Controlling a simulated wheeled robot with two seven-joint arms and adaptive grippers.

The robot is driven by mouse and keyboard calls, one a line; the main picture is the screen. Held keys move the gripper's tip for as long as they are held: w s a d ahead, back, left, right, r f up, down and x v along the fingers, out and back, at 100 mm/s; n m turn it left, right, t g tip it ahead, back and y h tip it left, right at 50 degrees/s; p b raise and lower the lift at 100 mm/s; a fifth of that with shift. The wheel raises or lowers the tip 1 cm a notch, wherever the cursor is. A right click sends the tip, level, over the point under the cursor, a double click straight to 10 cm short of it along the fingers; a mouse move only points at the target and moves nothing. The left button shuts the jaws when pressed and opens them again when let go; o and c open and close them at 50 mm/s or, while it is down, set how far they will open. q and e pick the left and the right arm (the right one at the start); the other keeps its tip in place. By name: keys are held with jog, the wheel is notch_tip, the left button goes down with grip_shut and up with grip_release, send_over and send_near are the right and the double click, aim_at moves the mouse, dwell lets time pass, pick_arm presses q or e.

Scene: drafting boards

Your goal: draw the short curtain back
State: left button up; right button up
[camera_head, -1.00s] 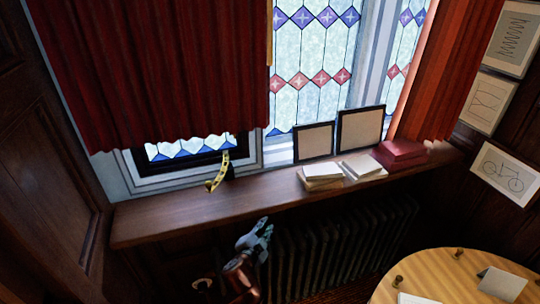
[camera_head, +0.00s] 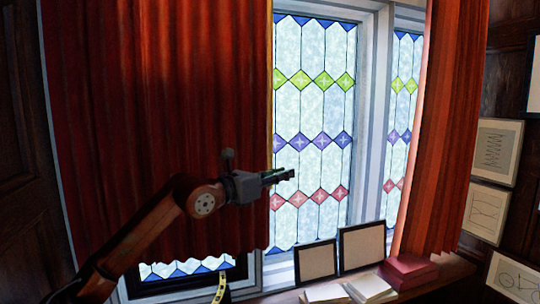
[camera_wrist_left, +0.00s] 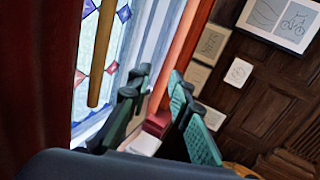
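The short red curtain (camera_head: 150,120) hangs drawn across the left part of the window; its hem ends above the sill, with glass showing beneath. It also fills the left edge of the left wrist view (camera_wrist_left: 35,70). A gold rod (camera_wrist_left: 103,55) hangs upright beside its edge in that view. My left gripper (camera_head: 287,175) is in front of the curtain's right edge, pointing right. In the left wrist view its green fingers (camera_wrist_left: 157,92) are apart with nothing between them, and the rod is outside them, to the left. My right gripper is not in view.
A second red curtain (camera_head: 440,130) hangs at the right of the stained-glass window (camera_head: 312,110). The sill holds two frames (camera_head: 362,246), white books (camera_head: 368,287) and a red box (camera_head: 408,270). A yellow tape (camera_head: 221,288) hangs at the sill. Pictures line the right wall.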

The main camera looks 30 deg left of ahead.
aim_at(270, 153)
pick_arm(q)
jog(key=s+a+r+n+y, duration=0.1)
jog(key=s+a+r+y, duration=0.25)
jog(key=a, duration=0.45)
jog(key=w+p, duration=0.1)
jog(key=w, duration=0.1)
jog(key=w+d+p, duration=0.1)
jog(key=w, duration=0.2)
jog(key=w+p, duration=0.1)
jog(key=w, duration=0.2)
jog(key=shift+w+d+r+p, duration=0.1)
jog(key=shift+d+r+p, duration=0.05)
jog(key=shift+r+p, duration=0.25)
grip_shut()
